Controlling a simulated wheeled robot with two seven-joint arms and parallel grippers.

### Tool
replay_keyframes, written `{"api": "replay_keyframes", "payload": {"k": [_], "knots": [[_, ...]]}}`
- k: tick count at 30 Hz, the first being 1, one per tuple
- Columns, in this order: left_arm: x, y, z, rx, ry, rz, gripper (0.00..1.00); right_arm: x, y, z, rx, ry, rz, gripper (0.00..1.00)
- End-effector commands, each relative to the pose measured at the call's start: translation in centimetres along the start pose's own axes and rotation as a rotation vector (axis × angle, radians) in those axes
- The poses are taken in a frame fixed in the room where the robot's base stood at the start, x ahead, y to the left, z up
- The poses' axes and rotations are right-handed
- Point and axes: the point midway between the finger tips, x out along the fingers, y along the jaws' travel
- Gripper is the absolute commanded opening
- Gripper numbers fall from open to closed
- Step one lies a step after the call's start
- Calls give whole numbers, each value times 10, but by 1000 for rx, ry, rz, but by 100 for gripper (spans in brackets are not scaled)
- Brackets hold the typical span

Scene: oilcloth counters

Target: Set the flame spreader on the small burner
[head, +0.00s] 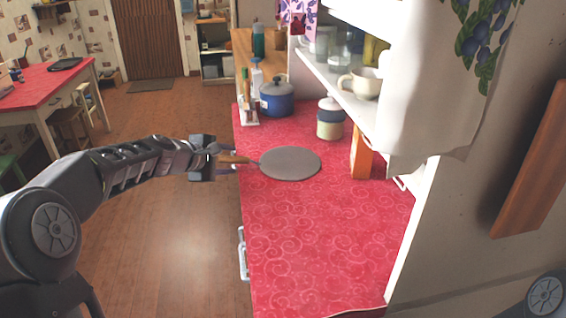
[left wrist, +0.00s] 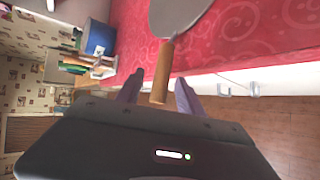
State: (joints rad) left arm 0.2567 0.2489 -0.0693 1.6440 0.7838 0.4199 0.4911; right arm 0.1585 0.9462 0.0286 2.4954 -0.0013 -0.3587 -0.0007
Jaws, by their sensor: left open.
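The flame spreader (head: 290,163) is a flat grey disc with a wooden handle. It lies on the red oilcloth counter (head: 320,240), its handle reaching out past the counter's left edge. In the left wrist view the disc (left wrist: 180,14) shows at the top, with the handle (left wrist: 162,72) pointing down between my fingers. My left gripper (head: 226,160) is open around the handle; in the left wrist view the fingers (left wrist: 160,92) stand apart on either side of it. No small burner can be made out in either view. My right gripper is not in view.
A blue pot (head: 277,98) and a lidded jar (head: 330,122) stand behind the disc. An orange upright block (head: 361,152) is to its right, below a shelf with a cup (head: 362,84). The front of the counter is clear.

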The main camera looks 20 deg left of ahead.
Motion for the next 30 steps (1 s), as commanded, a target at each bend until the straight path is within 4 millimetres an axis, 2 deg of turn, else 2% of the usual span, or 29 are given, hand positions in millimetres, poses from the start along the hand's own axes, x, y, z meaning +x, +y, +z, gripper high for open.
{"api": "replay_keyframes", "payload": {"k": [4, 20, 30], "knots": [[0, 0, 0, 0, 0, 0, 43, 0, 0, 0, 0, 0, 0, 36], [0, 0, 0, 0, 0, 0, 0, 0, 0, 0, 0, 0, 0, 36], [0, 0, 0, 0, 0, 0, 0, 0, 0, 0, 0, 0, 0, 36]]}}
